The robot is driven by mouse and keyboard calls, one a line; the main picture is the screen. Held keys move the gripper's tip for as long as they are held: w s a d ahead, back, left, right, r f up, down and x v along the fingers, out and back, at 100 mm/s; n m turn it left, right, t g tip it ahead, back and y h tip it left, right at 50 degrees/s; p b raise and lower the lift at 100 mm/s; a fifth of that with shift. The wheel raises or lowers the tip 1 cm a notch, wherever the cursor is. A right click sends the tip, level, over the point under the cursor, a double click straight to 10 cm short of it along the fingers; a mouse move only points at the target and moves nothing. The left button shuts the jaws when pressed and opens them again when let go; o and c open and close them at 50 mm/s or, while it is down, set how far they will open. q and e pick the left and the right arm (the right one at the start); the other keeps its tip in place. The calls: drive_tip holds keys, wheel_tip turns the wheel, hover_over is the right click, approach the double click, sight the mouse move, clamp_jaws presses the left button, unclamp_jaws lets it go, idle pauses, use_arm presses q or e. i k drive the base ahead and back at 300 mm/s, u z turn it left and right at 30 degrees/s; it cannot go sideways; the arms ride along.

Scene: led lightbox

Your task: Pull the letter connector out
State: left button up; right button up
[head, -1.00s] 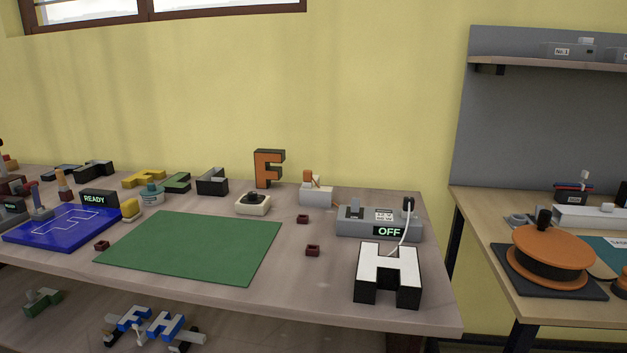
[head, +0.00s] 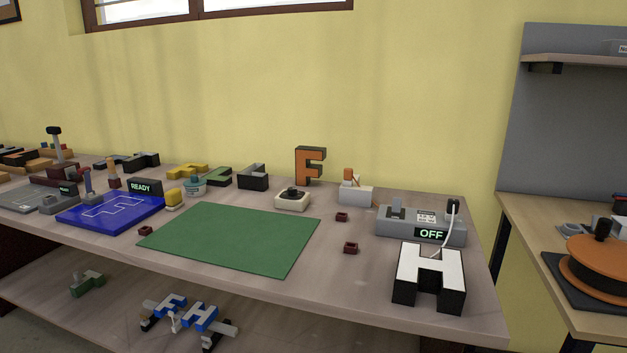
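A letter H (head: 430,277) with a white face and black sides stands near the right front of the workbench. A white cable runs from it up to a dark connector (head: 454,205) that sits upright at the right end of a grey power box (head: 396,228). The box's display (head: 431,233) reads OFF. The cable looks joined at both ends; the seat of the connector is too small to make out. Neither of my grippers is in view.
A green mat (head: 230,238) covers the middle of the bench, with small dark red blocks (head: 351,248) beside it. An orange letter F (head: 310,166) stands behind. A blue board (head: 110,210) is at left. A gap separates this bench from the right table (head: 520,215).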

sight(451, 202)
drive_tip(key=k, duration=0.55)
drive_tip(key=z, duration=0.75)
drive_tip(key=i, duration=0.9)
drive_tip(key=z, duration=0.2)
